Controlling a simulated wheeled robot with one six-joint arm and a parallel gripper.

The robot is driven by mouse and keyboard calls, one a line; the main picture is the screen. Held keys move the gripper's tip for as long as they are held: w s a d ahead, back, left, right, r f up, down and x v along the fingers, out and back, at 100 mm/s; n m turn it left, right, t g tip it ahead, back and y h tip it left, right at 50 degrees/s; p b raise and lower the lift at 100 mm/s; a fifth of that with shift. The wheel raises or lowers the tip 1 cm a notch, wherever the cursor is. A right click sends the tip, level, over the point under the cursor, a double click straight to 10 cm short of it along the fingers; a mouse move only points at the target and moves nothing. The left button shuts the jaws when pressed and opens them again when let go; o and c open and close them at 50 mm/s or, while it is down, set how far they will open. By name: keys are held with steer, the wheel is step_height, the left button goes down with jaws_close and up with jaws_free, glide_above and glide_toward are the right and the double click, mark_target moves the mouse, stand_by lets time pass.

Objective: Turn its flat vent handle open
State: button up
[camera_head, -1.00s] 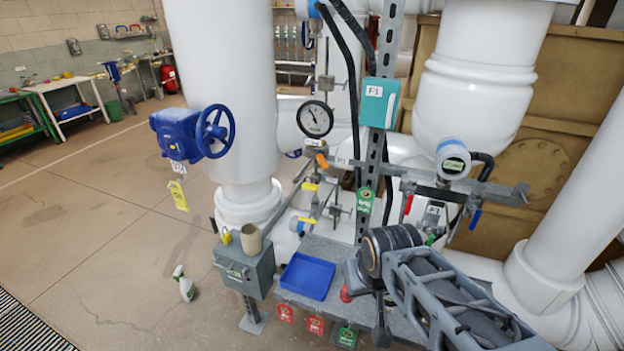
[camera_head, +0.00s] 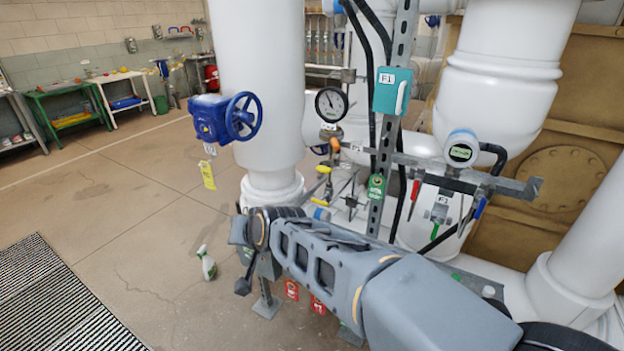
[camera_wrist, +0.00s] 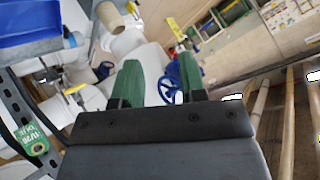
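Several small lever handles sit on the thin pipework by the gauge in the head view: an orange one (camera_head: 334,143), a yellow one (camera_head: 323,169) and a lower yellow one (camera_head: 320,202). On the right rack are a red handle (camera_head: 414,190), a blue handle (camera_head: 480,208) and a green handle (camera_head: 435,230). I cannot tell which is the vent handle. My gripper's green fingers (camera_wrist: 159,78) are apart, with nothing held between them in the wrist view. My arm crosses in front of the lower pipework and hides the shelf there.
A round gauge (camera_head: 331,104) and a teal box (camera_head: 392,91) are near the upright post. A blue handwheel valve (camera_head: 225,118) is at left. A blue tray (camera_wrist: 28,22) and a tan cup (camera_wrist: 110,14) show in the wrist view. The floor at left is open around a spray bottle (camera_head: 206,263).

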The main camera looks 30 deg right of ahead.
steer(key=w+d+m+t+h+b, duration=0.1)
steer(key=w+m+t, duration=0.2)
steer(key=w, duration=0.2)
steer(key=m+g+h+b, duration=0.4)
steer(key=m+h+b, duration=0.3)
steer(key=m+h, duration=1.25)
glide_toward(322, 171)
steer(key=w+d+m+y, duration=0.1)
steer(key=d, duration=0.2)
steer(key=w+d+r+m+y, duration=0.1)
steer(key=w+d, duration=0.1)
steer(key=d, duration=0.1)
steer(key=w+d+r+m+y+p, duration=0.1)
steer(key=d, duration=0.2)
steer(key=shift+w+d+r, duration=0.1)
steer(key=shift+w+d, duration=0.15)
steer(key=shift+d, duration=0.15)
jaws_close()
